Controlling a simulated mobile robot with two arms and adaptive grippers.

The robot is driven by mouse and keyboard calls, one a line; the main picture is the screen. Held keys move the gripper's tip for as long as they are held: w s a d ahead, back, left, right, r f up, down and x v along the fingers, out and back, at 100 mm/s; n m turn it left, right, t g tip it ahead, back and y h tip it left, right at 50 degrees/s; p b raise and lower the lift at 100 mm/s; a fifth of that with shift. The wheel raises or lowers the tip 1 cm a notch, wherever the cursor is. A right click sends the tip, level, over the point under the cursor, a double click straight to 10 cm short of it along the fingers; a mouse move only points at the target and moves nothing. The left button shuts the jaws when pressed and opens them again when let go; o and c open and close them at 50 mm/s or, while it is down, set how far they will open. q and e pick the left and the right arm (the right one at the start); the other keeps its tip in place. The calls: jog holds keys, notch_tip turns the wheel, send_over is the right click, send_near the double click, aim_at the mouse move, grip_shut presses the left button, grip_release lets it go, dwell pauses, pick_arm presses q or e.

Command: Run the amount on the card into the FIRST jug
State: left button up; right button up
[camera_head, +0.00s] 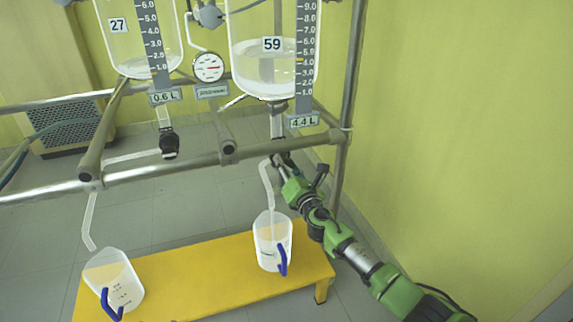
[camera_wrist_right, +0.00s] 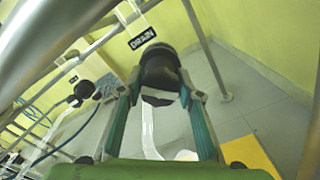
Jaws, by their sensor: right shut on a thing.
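Glass reactor 59 (camera_head: 272,70) holds clear liquid, its surface about mid-scale. A 4.4 L card (camera_head: 304,121) hangs below it. My right gripper (camera_head: 279,162) is shut on the black drain valve handle (camera_wrist_right: 160,72) under this reactor, beside the DRAIN label (camera_wrist_right: 142,39) in the wrist view. A pale outlet tube (camera_head: 267,185) leads down to the right jug (camera_head: 272,243); I cannot tell if liquid runs. Reactor 27 (camera_head: 138,40) holds little liquid, with a 0.6 L card (camera_head: 164,97) below. The left jug (camera_head: 124,281) stands under its tube. My left gripper is out of view.
Both jugs, with blue handles, stand on a yellow bench (camera_head: 190,274). Metal rails (camera_head: 190,161) run across in front of the reactors, and an upright post (camera_head: 350,90) stands right of reactor 59. A pressure gauge (camera_head: 208,67) sits between the reactors. Floor behind the bench is clear.

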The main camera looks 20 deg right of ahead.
jog(key=shift+f, duration=0.1)
dwell(0.3)
jog(key=o, duration=1.1)
jog(key=shift+s, duration=0.15)
jog(key=s, duration=1.1)
jog(key=shift+s+d, duration=0.2)
jog(key=shift+s, duration=0.2)
